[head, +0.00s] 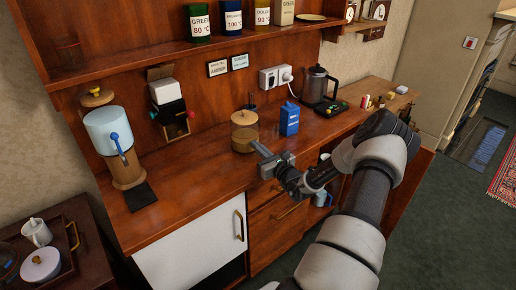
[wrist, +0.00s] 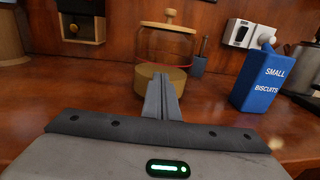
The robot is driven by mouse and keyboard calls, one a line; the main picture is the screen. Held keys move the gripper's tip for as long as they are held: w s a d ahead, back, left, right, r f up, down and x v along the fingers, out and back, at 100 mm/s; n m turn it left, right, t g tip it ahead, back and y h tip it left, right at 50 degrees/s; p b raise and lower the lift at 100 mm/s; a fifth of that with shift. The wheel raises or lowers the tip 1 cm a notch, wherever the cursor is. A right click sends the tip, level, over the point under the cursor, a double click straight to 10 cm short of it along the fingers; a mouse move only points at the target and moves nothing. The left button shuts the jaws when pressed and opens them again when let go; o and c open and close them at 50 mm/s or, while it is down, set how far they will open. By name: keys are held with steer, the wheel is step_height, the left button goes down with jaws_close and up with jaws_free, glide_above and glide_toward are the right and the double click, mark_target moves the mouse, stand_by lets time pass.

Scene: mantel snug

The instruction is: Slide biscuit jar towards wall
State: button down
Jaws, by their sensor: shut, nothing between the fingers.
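The biscuit jar (head: 244,131), a clear round jar with a wooden lid and tan contents in its lower part, stands upright on the wooden counter (head: 200,180). It stands apart from the wooden back wall (head: 225,95). In the wrist view the jar (wrist: 168,48) is straight ahead, its lower middle partly hidden by my fingers. My gripper (head: 256,146) is shut and empty, with its fingertips low at the jar's front side. It also shows in the wrist view (wrist: 160,78). I cannot tell whether the tips touch the jar.
A blue carton (head: 289,118) marked small biscuits stands just right of the jar; a small dark cup (wrist: 198,65) is behind it. A kettle (head: 318,84) is farther right. Counter left of the jar is clear.

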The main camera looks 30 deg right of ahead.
steer(key=w+b, duration=0.3)
steer(key=w, duration=0.6)
steer(key=shift+w, duration=0.35)
steer(key=shift+s, duration=0.1)
